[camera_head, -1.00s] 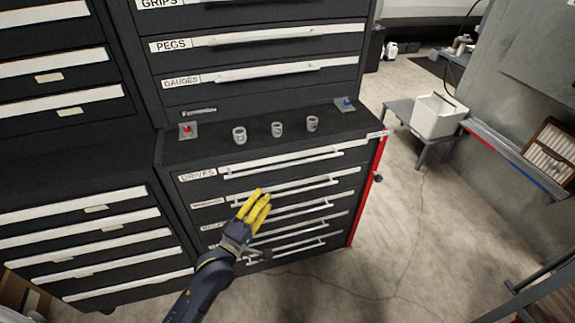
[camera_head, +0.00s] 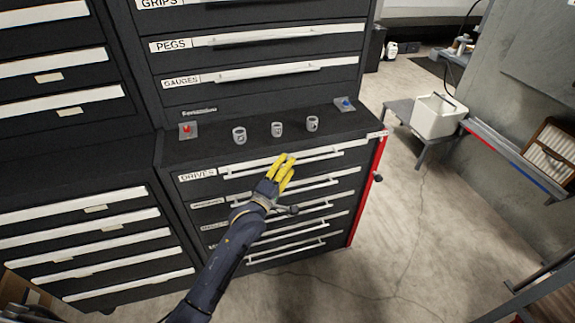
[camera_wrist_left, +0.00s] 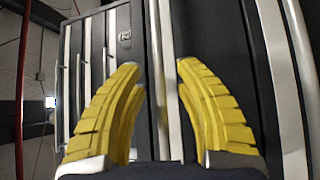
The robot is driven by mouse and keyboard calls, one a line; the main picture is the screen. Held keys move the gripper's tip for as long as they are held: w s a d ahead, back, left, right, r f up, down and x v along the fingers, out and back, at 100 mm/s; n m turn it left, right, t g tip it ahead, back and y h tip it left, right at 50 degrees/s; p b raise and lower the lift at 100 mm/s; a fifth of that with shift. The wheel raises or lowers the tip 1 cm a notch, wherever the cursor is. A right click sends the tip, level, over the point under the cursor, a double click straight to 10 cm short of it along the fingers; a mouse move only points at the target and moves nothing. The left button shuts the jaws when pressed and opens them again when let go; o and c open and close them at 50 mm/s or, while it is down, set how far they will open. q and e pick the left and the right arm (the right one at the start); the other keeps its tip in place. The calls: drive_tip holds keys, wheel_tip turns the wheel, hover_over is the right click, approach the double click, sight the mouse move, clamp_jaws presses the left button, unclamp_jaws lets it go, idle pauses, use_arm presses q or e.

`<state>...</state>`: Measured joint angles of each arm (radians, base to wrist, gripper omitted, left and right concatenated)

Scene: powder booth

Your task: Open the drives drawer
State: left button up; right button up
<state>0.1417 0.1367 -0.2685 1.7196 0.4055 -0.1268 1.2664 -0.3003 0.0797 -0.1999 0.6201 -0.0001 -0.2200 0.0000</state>
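The drives drawer (camera_head: 197,176) is the top drawer of the lower black cabinet, with a white label reading DRIVES. It is shut, flush with the drawers below. Its long pale bar handle (camera_head: 323,156) runs across its front. My left gripper (camera_head: 284,160) has yellow fingers and is in front of the middle of this handle, covering part of it. In the left wrist view, the fingers (camera_wrist_left: 159,66) are spread apart, with a pale upright bar (camera_wrist_left: 170,90) showing between them. I cannot tell whether they touch it. My right gripper is not in view.
Three small grey cups (camera_head: 277,129) stand on the cabinet top, between a red-button plate (camera_head: 187,130) and a blue-button plate (camera_head: 345,103). More handled drawers (camera_head: 308,228) lie below. Open floor (camera_head: 410,240) is to the right, with a white bin (camera_head: 438,117) on a low bench.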

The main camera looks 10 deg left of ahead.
use_arm(q)
drive_tip(key=shift+w+d, duration=0.1)
drive_tip(key=shift+w, duration=0.15)
clamp_jaws()
idle(0.6)
